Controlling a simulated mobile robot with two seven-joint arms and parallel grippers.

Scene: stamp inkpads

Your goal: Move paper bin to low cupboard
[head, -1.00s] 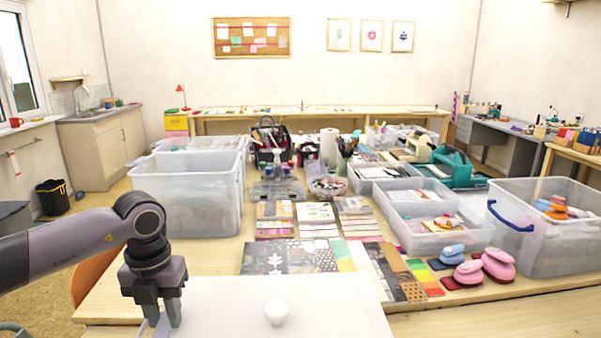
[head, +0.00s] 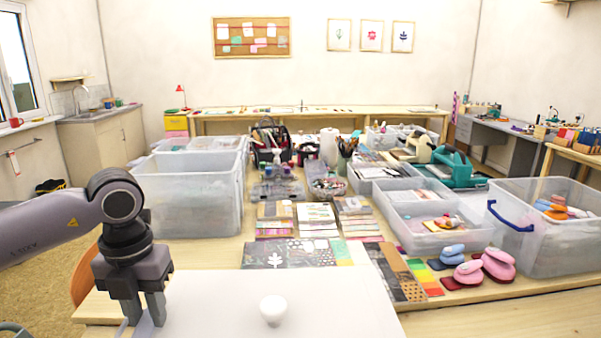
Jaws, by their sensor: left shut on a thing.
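A large white box with a flat top and a round white knob (head: 272,310), likely the paper bin (head: 320,292), fills the bottom centre of the head view. Its lower part is out of the picture. My left gripper (head: 144,318) points down at the left edge of the white box, shut on a pale thin part there, most likely its rim or handle. The fingertips are partly cut off by the frame's bottom. My right gripper is not in view. A low cupboard (head: 115,140) with a sink on top stands against the back left wall.
A wooden table (head: 470,318) lies just beyond the white box, crowded with clear tubs (head: 188,200), paper sheets and pink and blue stamps (head: 497,265). A dark bin (head: 50,187) shows on the floor at left, partly behind my arm. Floor (head: 45,262) is open at left.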

